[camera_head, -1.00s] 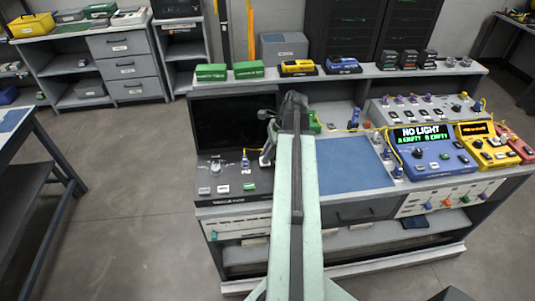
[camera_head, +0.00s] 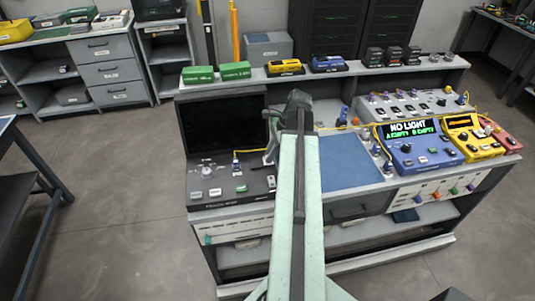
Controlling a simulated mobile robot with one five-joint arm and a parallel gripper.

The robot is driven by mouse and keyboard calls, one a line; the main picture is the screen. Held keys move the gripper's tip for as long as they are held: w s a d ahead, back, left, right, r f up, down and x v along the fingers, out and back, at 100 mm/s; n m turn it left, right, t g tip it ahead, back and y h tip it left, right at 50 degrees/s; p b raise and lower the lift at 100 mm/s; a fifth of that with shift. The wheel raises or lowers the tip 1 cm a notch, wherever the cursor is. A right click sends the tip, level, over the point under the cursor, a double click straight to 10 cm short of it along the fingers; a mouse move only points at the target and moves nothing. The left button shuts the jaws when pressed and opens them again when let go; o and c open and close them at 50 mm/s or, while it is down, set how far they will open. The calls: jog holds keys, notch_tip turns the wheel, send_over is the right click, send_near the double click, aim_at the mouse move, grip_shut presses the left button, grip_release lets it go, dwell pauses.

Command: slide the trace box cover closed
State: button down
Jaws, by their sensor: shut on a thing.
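The dark box at the left of the bench (camera_head: 222,188), with a black upright screen panel (camera_head: 225,126) behind its knobs, looks like the trace box. Its small front label is too blurred to read surely. My gripper (camera_head: 269,156) is at the box's right side, just left of my pale green arm. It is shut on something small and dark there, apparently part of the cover. The jaws are small and partly merged with the dark panel, so the grip itself is not clear. My arm hides the box's right edge, and how far the cover is open cannot be told.
A blue mat (camera_head: 350,162) lies right of my arm. Beyond it stand a blue meter (camera_head: 415,150) reading "NO LIGHT" and a yellow device (camera_head: 472,140). A yellow cable (camera_head: 340,124) runs behind my arm.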

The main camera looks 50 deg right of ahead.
jog(key=c, duration=1.3)
grip_release()
jog(key=shift+s+d, duration=0.2)
jog(key=shift+s, duration=0.1)
jog(key=shift+w+a, duration=0.1)
jog(key=shift+w, duration=0.1)
jog(key=p+v, duration=0.7)
jog(key=shift+r, duration=0.35)
